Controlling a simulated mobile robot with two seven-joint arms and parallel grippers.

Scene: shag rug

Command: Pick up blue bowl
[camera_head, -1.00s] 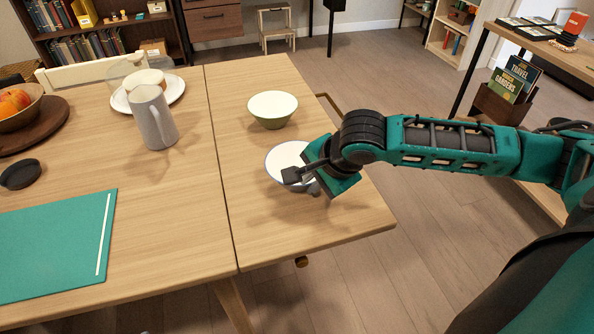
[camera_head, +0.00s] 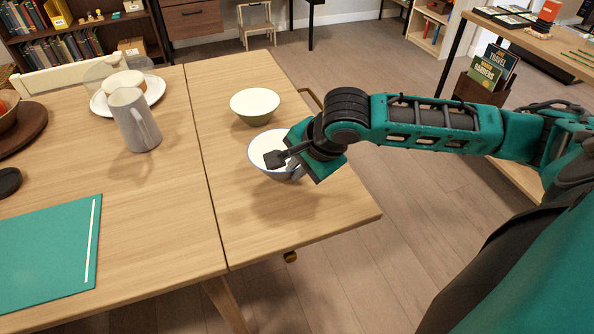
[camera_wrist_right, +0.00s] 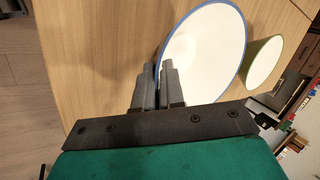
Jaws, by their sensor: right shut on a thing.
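The blue bowl (camera_head: 262,146), white inside with a blue rim, is at the right part of the table. My right gripper (camera_head: 284,158) is shut on its near right rim. In the right wrist view the two fingers (camera_wrist_right: 155,85) meet at the blue rim of the bowl (camera_wrist_right: 205,50). The bowl is close to level and appears to be slightly above the tabletop, with a shadow below it. Part of its right side is hidden behind the gripper. My left gripper is not in view.
A green bowl (camera_head: 254,106) stands just behind the blue bowl. A grey pitcher (camera_head: 133,120), a white plate (camera_head: 104,105) and a teal mat (camera_head: 45,255) are on the left part of the table (camera_head: 150,205). The table's front right is clear.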

